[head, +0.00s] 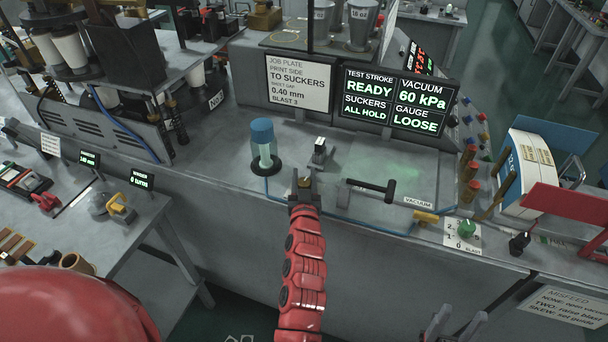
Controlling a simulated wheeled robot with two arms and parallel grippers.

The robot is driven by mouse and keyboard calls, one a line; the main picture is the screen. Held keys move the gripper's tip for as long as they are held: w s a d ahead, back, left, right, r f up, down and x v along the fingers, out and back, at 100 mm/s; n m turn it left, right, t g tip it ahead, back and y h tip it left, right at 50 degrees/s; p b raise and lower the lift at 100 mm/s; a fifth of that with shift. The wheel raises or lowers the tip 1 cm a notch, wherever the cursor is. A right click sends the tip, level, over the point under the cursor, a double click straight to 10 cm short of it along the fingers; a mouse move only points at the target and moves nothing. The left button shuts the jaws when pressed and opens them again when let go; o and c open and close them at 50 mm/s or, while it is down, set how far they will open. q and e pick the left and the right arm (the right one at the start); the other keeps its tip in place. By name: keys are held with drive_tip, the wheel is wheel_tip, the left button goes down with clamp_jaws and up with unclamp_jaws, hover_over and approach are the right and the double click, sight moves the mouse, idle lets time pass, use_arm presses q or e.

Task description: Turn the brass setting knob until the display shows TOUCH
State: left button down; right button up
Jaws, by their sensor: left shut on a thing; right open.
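The display (394,101) at the back of the bench reads TEST STROKE READY, SUCKERS ALL HOLD, VACUUM 60 kPa and GAUGE LOOSE. My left gripper (304,186), on the red arm from the bottom middle, is at the front edge of the bench top. It is shut on a small brass-coloured piece between its fingers, which looks like the brass setting knob (304,182); the fingers hide most of it. My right gripper (455,325) shows only in part at the bottom edge, right of the middle. It is open and apart from everything.
A blue-capped bottle (262,145) stands left of the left gripper, and a small metal block (320,152) behind it.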

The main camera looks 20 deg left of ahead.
use_arm(q)
drive_tip(key=m+h+p, duration=0.1)
drive_tip(key=h+p, duration=0.1)
drive_tip(key=p, duration=0.3)
drive_tip(key=d+m+h+p, duration=0.1)
drive_tip(key=m+h+p, duration=0.1)
drive_tip(key=p, duration=0.3)
drive_tip(key=m+h+p, duration=0.2)
drive_tip(key=h+p, duration=0.2)
drive_tip(key=p, duration=0.1)
drive_tip(key=shift+d+r+t+p, duration=0.15)
drive_tip(key=shift+r+t+p, duration=0.2)
drive_tip(key=shift+t+p, duration=0.05)
drive_tip(key=shift+d+f+m+h+p, duration=0.1)
drive_tip(key=shift+m+h+p, duration=0.4)
drive_tip(key=shift+h, duration=0.2)
drive_tip(key=shift+d+f+m+h+p, duration=0.1)
drive_tip(key=shift+m+h+p, duration=0.35)
drive_tip(key=shift+h, duration=0.25)
drive_tip(key=shift+m+g+h, duration=0.35)
drive_tip(key=shift+g+h, duration=0.05)
drive_tip(key=shift+f, duration=0.15)
drive_tip(key=shift+s+d, duration=0.1)
drive_tip(key=shift+c, duration=2.1)
unclamp_jaws()
drive_tip(key=shift+s, duration=0.1)
drive_tip(key=b+v, duration=0.6)
drive_tip(key=v, duration=1.1)
drive_tip(key=shift+a, duration=0.25)
